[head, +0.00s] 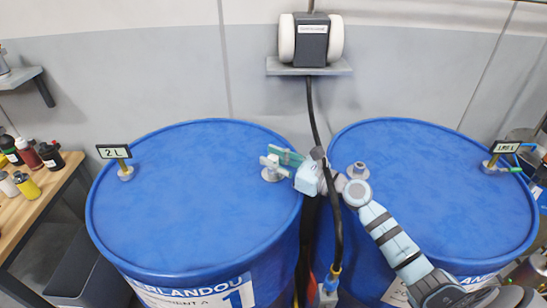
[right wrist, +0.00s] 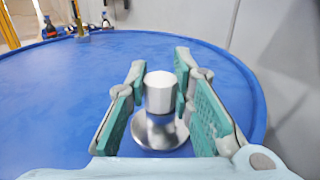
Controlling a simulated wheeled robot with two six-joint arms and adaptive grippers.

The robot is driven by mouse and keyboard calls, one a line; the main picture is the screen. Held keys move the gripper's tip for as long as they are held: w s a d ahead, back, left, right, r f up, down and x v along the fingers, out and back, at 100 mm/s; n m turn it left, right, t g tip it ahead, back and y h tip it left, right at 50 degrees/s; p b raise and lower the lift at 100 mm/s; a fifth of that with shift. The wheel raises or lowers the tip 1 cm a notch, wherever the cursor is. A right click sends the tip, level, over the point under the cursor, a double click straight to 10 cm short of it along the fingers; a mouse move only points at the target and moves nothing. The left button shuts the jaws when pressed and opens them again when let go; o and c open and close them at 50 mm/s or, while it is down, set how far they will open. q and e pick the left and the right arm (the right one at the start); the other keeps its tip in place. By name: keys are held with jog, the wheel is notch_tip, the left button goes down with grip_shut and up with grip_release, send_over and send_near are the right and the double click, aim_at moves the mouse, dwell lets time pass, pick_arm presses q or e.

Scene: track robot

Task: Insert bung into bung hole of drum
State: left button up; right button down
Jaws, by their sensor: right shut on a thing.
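My right gripper (head: 279,164) is over the right side of the left blue drum (head: 190,190). The bung stands upright above a round silver metal base (right wrist: 160,131) on the drum top. Whether that base belongs to the bung or to the bung hole, I cannot tell. The hole itself is hidden. In the head view the bung (head: 270,175) is small and partly covered by the fingers. My left gripper is not in view.
A second blue drum (head: 440,185) stands at right, with a grey fitting (head: 357,170) on its top beneath my right arm. A black hose (head: 323,130) hangs between the drums from a wall-mounted pump (head: 311,42). A signed post (head: 122,165) stands on the left drum. A bench with bottles (head: 30,200) is at left.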

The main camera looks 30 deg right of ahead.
jog(key=shift+d+r+p, duration=0.1)
jog(key=shift+r+p, duration=0.4)
jog(key=shift+r, duration=0.25)
jog(key=shift+r+p, duration=0.45)
jog(key=shift+r, duration=0.2)
jog(key=shift+f, duration=0.1)
jog(key=shift+f+b, duration=1.15)
jog(key=shift+f, duration=0.1)
